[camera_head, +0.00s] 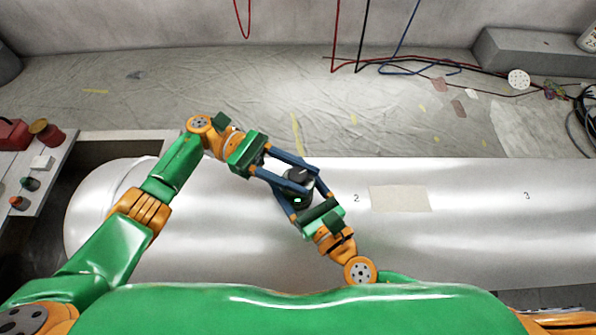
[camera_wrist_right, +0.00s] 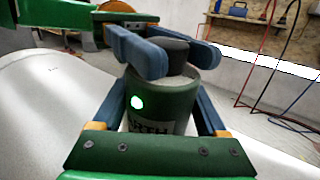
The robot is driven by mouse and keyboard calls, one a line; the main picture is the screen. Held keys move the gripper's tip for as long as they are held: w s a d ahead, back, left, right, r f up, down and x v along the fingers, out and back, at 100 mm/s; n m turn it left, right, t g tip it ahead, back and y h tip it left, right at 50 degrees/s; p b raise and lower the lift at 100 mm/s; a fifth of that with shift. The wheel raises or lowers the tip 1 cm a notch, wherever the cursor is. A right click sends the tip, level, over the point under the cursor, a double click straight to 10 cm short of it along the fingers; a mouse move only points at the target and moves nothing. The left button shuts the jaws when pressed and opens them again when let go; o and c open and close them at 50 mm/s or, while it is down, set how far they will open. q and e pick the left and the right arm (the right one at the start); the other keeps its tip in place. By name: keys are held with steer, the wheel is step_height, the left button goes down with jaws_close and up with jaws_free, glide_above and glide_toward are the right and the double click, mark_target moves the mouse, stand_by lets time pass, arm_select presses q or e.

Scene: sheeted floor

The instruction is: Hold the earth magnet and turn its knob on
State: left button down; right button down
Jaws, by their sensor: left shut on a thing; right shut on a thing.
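The earth magnet (camera_head: 298,201) is a dark green cylinder on the silver pipe, with a lit green spot and partly hidden lettering on its side in the right wrist view (camera_wrist_right: 160,97). Its black knob (camera_wrist_right: 177,55) is on top; in the head view the knob (camera_head: 298,174) sits between the fingers. My right gripper (camera_head: 299,187) is shut on the magnet's body, one blue finger on each side. My left gripper (camera_head: 301,174) comes from the left and is shut on the knob, its blue fingers on either side in the right wrist view (camera_wrist_right: 172,54).
The big silver pipe (camera_head: 470,220) lies across the view, with a pale patch (camera_head: 400,198) right of the magnet. A bench with a red box (camera_head: 14,134) is at the left. Cables (camera_head: 425,70) lie on the sheeted floor behind. The pipe's right side is clear.

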mark_target(297, 174)
arm_select(q)
steer(key=shift+f, duration=0.1)
steer(key=shift+c, duration=2.2)
jaws_free()
step_height(297, 174, up, 10)
steer(key=shift+r, duration=0.1)
